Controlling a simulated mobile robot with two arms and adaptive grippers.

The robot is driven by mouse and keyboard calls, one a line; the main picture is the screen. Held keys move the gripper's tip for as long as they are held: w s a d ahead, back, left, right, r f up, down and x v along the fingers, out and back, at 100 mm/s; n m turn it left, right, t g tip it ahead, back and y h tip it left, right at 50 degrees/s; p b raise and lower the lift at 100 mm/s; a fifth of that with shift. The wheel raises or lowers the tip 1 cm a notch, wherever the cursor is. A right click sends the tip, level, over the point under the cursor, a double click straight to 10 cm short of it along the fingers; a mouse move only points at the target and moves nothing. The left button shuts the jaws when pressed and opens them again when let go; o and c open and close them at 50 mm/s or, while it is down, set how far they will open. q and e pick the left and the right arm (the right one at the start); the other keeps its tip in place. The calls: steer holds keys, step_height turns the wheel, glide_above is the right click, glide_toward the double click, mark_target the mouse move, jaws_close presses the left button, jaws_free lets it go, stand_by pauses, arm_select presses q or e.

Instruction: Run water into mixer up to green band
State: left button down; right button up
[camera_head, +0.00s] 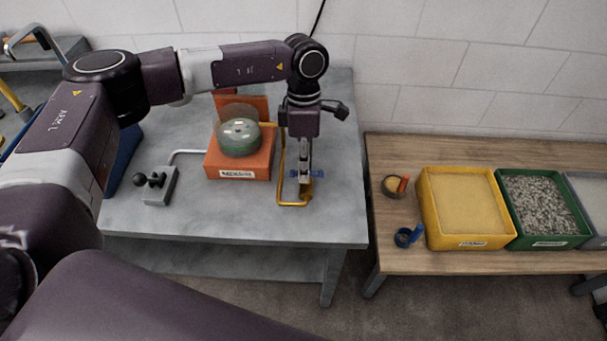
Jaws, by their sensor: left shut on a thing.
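The mixer (222,170) has an orange base with a label and stands on the grey table. On it is a clear round bowl (240,139) with greenish sides; its green band and water level are too small to tell apart. A yellow pipe (283,172) runs beside the mixer on its right. My right gripper is not in view.
A grey box with black knobs (159,187) stands left of the mixer. On the wooden table at right are a yellow bin (426,214), a green bin of gravel (513,235), a small round dish (392,190) and a blue scoop-like item (404,237). The grey table's front is clear.

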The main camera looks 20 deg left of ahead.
arm_select(q)
steer(key=shift+w+r+m, duration=0.1)
steer(key=shift+m, duration=0.2)
steer(key=c, duration=2)
jaws_free()
steer(key=shift+o, duration=0.2)
step_height(320, 180, up, 12)
steer(key=w, duration=0.2)
steer(key=shift+a, duration=0.25)
steer(key=shift+w, duration=0.1)
